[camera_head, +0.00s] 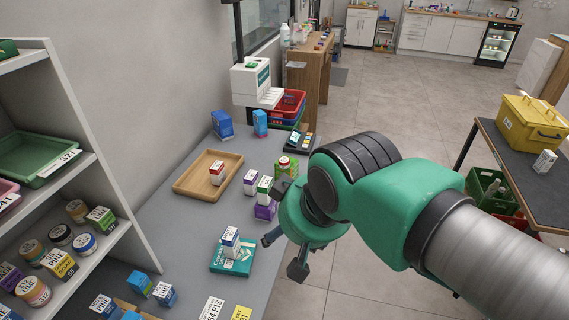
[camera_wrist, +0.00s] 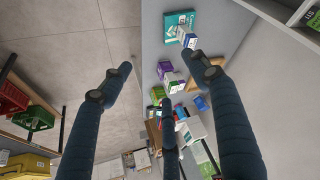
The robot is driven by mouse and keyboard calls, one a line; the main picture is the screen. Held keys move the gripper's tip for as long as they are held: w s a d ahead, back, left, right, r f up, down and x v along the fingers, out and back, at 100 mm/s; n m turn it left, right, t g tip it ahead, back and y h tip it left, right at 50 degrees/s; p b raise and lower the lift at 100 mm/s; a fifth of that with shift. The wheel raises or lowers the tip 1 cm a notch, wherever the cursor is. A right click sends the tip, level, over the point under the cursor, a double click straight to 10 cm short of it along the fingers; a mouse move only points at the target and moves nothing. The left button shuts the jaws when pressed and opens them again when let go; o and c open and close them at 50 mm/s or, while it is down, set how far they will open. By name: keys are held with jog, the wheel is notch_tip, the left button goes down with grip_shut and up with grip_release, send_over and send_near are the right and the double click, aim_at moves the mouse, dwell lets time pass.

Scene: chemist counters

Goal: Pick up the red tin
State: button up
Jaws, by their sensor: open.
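I cannot make out a red tin for certain in either view. The nearest match is a small red and white item (camera_head: 217,173) on a wooden tray (camera_head: 181,188) on the grey counter in the head view; its shape is too small to tell. My gripper (camera_head: 285,254) is open and empty, pointing down at the counter's right edge. It is apart from the tray, to the right and nearer. In the wrist view the spread fingers of my gripper (camera_wrist: 158,64) show nothing held between them, over the counter edge and floor.
A teal box (camera_head: 232,262) with a white and blue box (camera_head: 230,242) on it lies left of my gripper. Several medicine boxes (camera_head: 264,188) stand just behind it. A card terminal (camera_head: 300,139) and red basket (camera_head: 291,102) are farther back. Shelves (camera_head: 105,247) line the left.

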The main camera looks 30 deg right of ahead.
jog(key=w+d+r+g+p, duration=0.1)
jog(key=w+d+r+p, duration=0.15)
jog(key=w, duration=0.45)
jog(key=w+d+r+p, duration=0.1)
jog(key=w+r, duration=0.3)
jog(key=w, duration=0.3)
jog(key=g+p, duration=0.5)
jog(key=p, duration=0.6)
send_over(284, 160)
notch_tip(284, 160, down, 18)
jog(key=shift+s, duration=0.1)
jog(key=shift+f+b, duration=0.55)
jog(key=shift+f, duration=3.7)
